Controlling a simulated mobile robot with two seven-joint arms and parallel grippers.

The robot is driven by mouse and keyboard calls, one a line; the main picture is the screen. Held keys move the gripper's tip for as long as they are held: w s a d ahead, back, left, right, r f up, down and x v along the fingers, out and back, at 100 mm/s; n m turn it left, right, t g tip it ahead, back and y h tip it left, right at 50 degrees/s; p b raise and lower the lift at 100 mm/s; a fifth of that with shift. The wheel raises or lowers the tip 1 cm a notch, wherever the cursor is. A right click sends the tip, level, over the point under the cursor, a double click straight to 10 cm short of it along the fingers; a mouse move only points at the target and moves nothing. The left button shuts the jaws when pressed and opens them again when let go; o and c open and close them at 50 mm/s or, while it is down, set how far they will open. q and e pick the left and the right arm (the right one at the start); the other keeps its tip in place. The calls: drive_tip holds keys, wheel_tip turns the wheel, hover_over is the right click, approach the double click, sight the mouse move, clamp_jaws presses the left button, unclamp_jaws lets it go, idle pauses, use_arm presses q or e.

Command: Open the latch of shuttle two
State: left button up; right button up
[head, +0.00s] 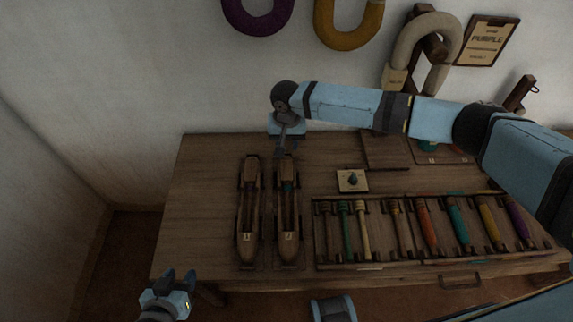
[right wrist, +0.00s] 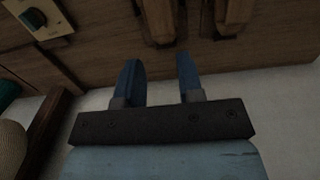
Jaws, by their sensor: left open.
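Shuttle two (head: 288,222) is a long brown boat-shaped shuttle lying lengthwise on the table, marked with a small pale tag. Shuttle one (head: 248,222) lies parallel on its left. A brown block (head: 287,170) sits at the far end of shuttle two; its latch is too small and dark to make out. My right gripper (head: 286,150) points down just beyond that far end. In the right wrist view its fingers (right wrist: 157,72) are apart with nothing between them, and shuttle two's end (right wrist: 158,20) shows beyond them. My left gripper (head: 180,280) is open and empty off the table's front left.
A rack of coloured bobbins (head: 420,228) fills the table's right side. A small plate with a dark knob (head: 352,180) lies right of shuttle two. My right arm spans the back of the table (head: 210,180), whose left part is clear. Yarn hanks (head: 348,35) hang on the wall.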

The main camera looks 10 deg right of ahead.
sight(286, 166)
wheel_tip(286, 166, down, 10)
drive_tip(key=shift+f+b, duration=0.2)
drive_tip(key=shift+b, duration=0.45)
clamp_jaws()
